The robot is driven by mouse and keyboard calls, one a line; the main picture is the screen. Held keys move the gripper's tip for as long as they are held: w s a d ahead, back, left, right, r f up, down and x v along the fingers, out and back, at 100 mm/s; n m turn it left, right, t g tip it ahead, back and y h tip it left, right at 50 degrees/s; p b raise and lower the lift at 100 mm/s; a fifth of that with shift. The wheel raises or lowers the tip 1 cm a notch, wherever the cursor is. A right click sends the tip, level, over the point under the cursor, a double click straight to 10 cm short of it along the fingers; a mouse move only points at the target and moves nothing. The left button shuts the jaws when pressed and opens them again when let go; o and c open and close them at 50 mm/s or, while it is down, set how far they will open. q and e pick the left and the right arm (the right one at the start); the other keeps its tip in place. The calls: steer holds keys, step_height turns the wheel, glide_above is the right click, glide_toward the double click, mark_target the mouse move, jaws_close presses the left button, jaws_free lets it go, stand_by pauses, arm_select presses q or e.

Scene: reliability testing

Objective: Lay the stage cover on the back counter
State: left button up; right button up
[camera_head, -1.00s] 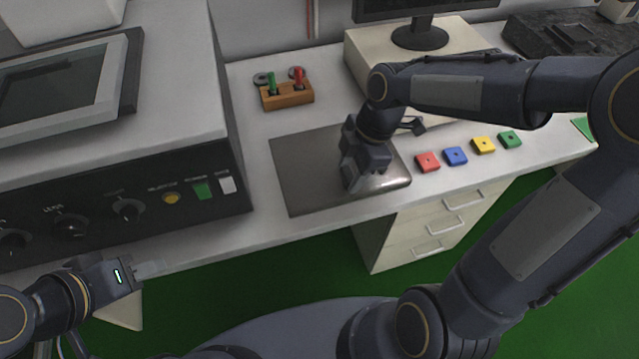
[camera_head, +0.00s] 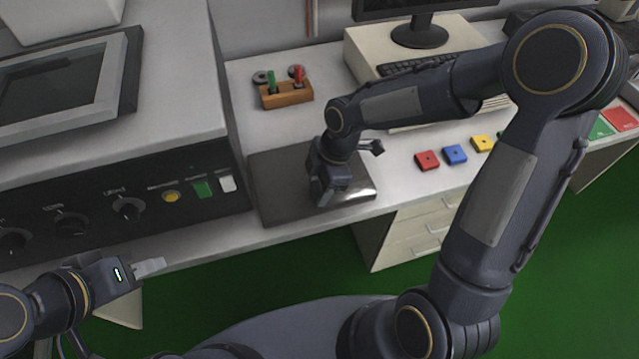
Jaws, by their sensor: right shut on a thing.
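The stage cover appears to be the dark, shiny flat plate (camera_head: 282,180) at the front of the white counter (camera_head: 345,228), just right of the black-fronted machine. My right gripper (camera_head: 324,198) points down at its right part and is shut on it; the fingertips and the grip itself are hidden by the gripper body. I cannot tell whether the plate touches the counter or hangs just above it. My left gripper (camera_head: 152,267) is at the lower left, in front of the machine, apart from the plate and empty; its finger gap is unclear.
The machine (camera_head: 120,170) with knobs and buttons walls off the left. A wooden block (camera_head: 287,96) with green and red pegs stands behind the plate. Red (camera_head: 427,160), blue (camera_head: 455,154) and yellow (camera_head: 483,143) blocks lie to the right. A keyboard (camera_head: 415,65) and monitor stand behind.

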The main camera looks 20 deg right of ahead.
steer(key=o, duration=0.7)
steer(key=shift+f, duration=0.1)
steer(key=o, duration=0.4)
